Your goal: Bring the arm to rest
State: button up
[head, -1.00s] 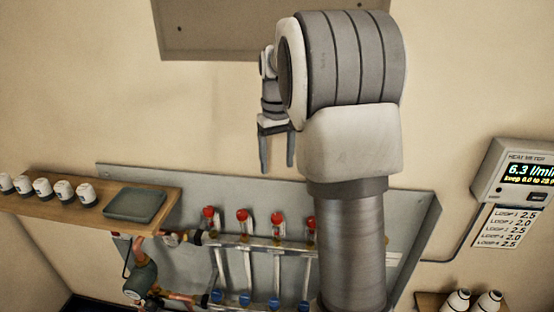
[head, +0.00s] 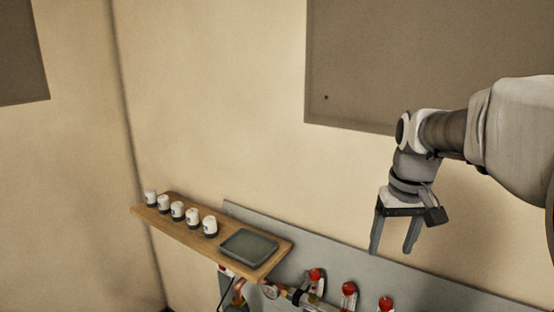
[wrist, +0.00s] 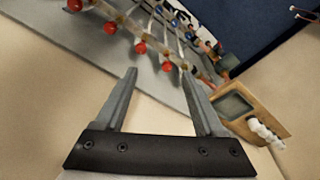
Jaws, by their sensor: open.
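My arm (head: 512,140) comes in from the right edge of the head view. My gripper (head: 391,249) hangs from it with the fingers pointing down, in front of the grey backboard and wall. The two fingers are apart with nothing between them. In the wrist view my gripper (wrist: 159,76) also shows open and empty, with the manifold (wrist: 160,50) beyond its fingertips. No contact between the gripper and anything else shows.
A wooden shelf (head: 163,223) at left carries several white-topped actuators (head: 193,216) and a grey-green tray (head: 249,246). Red-capped valves (head: 348,289) stand below the gripper on the grey backboard (head: 435,285). A brown panel (head: 420,60) hangs above. The wall left of the gripper is clear.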

jog(key=s+a+t, duration=0.2)
jog(key=s+a, duration=0.2)
jog(key=s, duration=0.4)
jog(key=s+a+f+t, duration=0.1)
jog(key=s+a, duration=0.3)
jog(key=s, duration=0.5)
jog(key=shift+s+a+f+t, duration=0.15)
jog(key=shift+s+f+t, duration=0.15)
jog(key=shift+t, duration=0.1)
jog(key=shift+w+r, duration=0.1)
jog(key=shift+w, duration=0.05)
dwell(0.6)
jog(key=n+g+b, duration=0.4)
jog(key=g+b, duration=0.2)
jog(key=b, duration=0.3)
send_over(386, 301)
notch_tip(386, 301, down, 4)
notch_tip(386, 301, down, 18)
jog(key=b, duration=0.3)
jog(key=shift+r, duration=0.2)
